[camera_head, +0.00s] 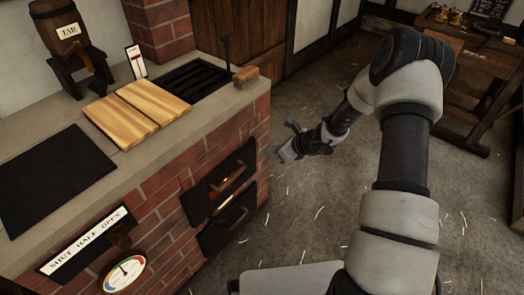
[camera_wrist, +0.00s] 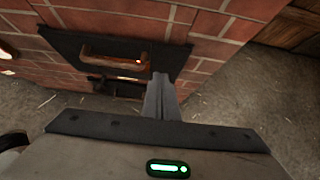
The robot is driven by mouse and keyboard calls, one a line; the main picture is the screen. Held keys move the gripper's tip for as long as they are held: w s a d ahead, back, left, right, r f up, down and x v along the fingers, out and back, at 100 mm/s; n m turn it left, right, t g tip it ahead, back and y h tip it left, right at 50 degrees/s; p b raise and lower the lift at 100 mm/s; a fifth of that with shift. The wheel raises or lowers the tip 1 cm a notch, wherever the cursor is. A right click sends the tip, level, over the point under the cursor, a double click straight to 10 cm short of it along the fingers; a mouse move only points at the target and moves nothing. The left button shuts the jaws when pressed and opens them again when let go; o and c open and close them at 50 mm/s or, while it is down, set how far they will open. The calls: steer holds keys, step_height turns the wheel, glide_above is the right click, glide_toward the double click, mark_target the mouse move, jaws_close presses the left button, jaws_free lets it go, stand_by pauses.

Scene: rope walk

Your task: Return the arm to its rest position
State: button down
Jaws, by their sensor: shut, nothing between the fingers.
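My arm rises from the lower right in the head view and bends at the elbow, with the forearm reaching down and left. My gripper (camera_head: 281,153) hangs in the air in front of the brick stove, apart from it. In the wrist view my gripper (camera_wrist: 160,80) shows its fingers together and empty. Beyond the fingers is a black stove door with a wooden handle (camera_wrist: 120,53). The door also shows in the head view (camera_head: 205,197).
The brick stove (camera_head: 165,195) fills the left, its stone top carrying wooden boards (camera_head: 137,110), a black plate (camera_head: 48,180) and a tar barrel (camera_head: 65,32). Open floor (camera_head: 310,215) lies between the stove and my arm. A wooden bench (camera_head: 470,85) stands at the back right.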

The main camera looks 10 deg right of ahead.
steer(key=s+a+r+n+g, duration=0.1)
steer(key=s+a+r+n, duration=0.1)
steer(key=s+r+n, duration=0.45)
steer(key=s+a+r+n, duration=0.15)
steer(key=r+n, duration=0.25)
steer(key=r, duration=0.6)
steer(key=s+a+r+n+g, duration=0.1)
steer(key=s+r+n, duration=0.35)
steer(key=r, duration=0.45)
steer(key=s+d+r+n+h, duration=0.2)
steer(key=s+d+r+n, duration=0.15)
steer(key=s, duration=0.35)
steer(key=s+d+r+n+t+h, duration=0.1)
steer(key=s+d+r+n+h, duration=0.2)
steer(key=s, duration=0.4)
steer(key=s+d+r+n+h, duration=0.1)
steer(key=s+r+n, duration=0.35)
steer(key=s, duration=0.25)
step_height(320, 180, up, 21)
steer(key=n+p, duration=0.1)
steer(key=p, duration=2)
steer(key=shift+s+d+h, duration=0.3)
